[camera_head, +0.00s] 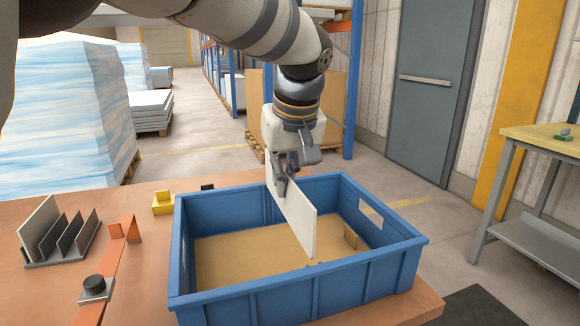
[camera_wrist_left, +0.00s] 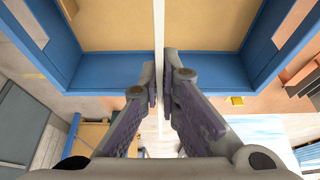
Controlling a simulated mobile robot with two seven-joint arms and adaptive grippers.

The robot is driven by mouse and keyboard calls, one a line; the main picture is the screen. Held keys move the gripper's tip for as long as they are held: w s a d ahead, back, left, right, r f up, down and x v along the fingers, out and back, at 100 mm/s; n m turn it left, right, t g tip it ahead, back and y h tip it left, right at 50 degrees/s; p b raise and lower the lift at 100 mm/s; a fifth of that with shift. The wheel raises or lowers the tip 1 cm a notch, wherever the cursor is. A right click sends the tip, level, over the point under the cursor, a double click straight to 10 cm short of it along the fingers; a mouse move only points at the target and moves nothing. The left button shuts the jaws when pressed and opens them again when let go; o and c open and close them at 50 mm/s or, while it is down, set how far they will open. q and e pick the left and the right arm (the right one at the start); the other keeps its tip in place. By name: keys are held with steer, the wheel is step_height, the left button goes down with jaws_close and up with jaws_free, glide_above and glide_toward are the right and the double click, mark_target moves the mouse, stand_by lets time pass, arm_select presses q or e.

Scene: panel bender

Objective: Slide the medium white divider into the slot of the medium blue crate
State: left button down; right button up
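The white divider (camera_head: 296,217) hangs upright on edge over the middle of the blue crate (camera_head: 260,290). Its far end stands above the crate's back rim, and its near end comes close to the front wall. I cannot tell whether its lower edge is in a slot. My left gripper (camera_head: 282,178) is shut on the divider's upper edge near the far end. In the left wrist view its two fingers (camera_wrist_left: 161,85) press the thin divider (camera_wrist_left: 159,40) from both sides, with the crate (camera_wrist_left: 90,72) below. The right gripper is not in view.
On the orange table (camera_head: 150,270), a rack (camera_head: 62,248) holding several panels stands at the left. A yellow block (camera_head: 163,204), an orange bracket (camera_head: 131,228) and a black knob (camera_head: 95,287) lie between it and the crate.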

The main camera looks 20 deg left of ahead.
mark_target(287, 218)
arm_select(q)
steer(key=shift+f, duration=5)
steer(key=shift+f, duration=0.3)
steer(key=c, duration=1.7)
jaws_free()
